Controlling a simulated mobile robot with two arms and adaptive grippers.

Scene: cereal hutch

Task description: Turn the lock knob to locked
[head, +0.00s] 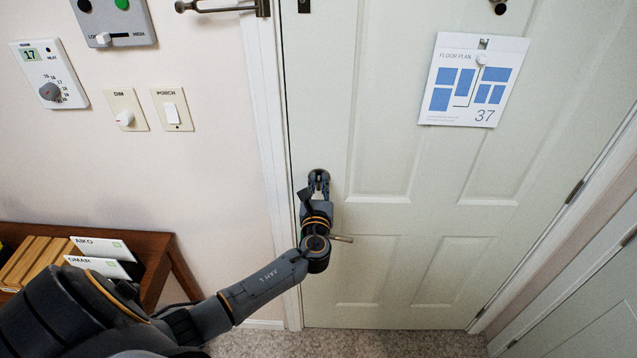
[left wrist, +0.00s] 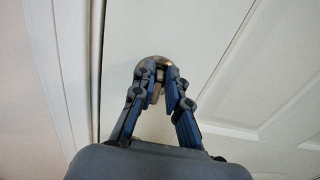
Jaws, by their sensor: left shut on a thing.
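The lock knob (left wrist: 156,92) is a small brass piece on a round plate on the pale door (head: 400,165), near its left edge. In the left wrist view it sits between the two blue-padded fingers of my left gripper (left wrist: 158,88), which is shut on it. In the head view my left gripper (head: 319,178) reaches the door at the same place and covers most of the knob. Whether the knob is at locked cannot be read. My right gripper is in neither view.
A door lever (head: 342,238) sticks out beside my left wrist, just below the gripper. A floor plan card (head: 474,80) hangs on the door. Wall controls include a thermostat (head: 49,75), a dimmer (head: 125,110) and a porch switch (head: 172,110). A wooden table (head: 170,262) stands lower left.

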